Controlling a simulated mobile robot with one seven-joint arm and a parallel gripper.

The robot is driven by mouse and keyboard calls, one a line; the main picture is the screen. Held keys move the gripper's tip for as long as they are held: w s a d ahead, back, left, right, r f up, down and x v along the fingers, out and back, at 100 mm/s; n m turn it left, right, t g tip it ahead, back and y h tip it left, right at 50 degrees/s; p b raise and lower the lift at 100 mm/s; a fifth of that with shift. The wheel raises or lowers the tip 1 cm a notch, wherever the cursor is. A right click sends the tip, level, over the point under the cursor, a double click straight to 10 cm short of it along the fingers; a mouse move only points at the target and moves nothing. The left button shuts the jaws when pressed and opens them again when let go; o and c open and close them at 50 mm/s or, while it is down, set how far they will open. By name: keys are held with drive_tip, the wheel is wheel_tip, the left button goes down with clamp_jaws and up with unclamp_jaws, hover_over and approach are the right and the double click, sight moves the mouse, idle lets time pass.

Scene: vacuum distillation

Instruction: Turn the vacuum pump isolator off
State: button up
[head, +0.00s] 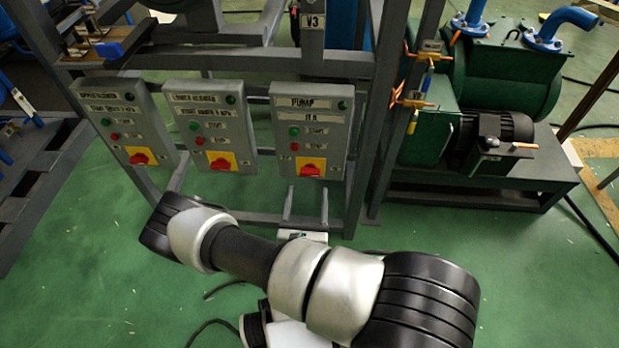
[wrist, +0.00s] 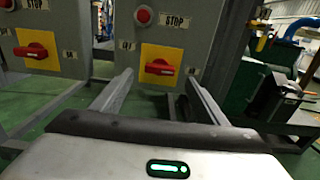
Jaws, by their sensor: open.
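The pump isolator is a red rotary handle (head: 310,169) on a yellow plate at the bottom of the grey box labelled PUMP (head: 336,119). In the wrist view the red handle (wrist: 159,67) lies roughly level across its plate, below a red STOP button. My gripper (head: 308,189) is open and empty, its two grey fingers pointing up toward the box just below the handle. In the wrist view the gripper (wrist: 158,77) has one finger on each side of the handle's line. I cannot tell whether the fingertips touch the box.
Two similar boxes, a middle one (head: 191,110) and a left one (head: 97,104), also carry red handles. Grey frame posts (head: 366,150) stand right of the pump box. A green pump (head: 500,70) is further right. Green floor lies below the boxes.

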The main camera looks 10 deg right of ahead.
sight(310, 175)
drive_tip(key=x, duration=0.7)
drive_tip(key=shift+w+b, duration=0.1)
drive_tip(key=shift+b, duration=0.3)
drive_tip(key=c, duration=1.1)
drive_tip(key=shift+o, duration=0.2)
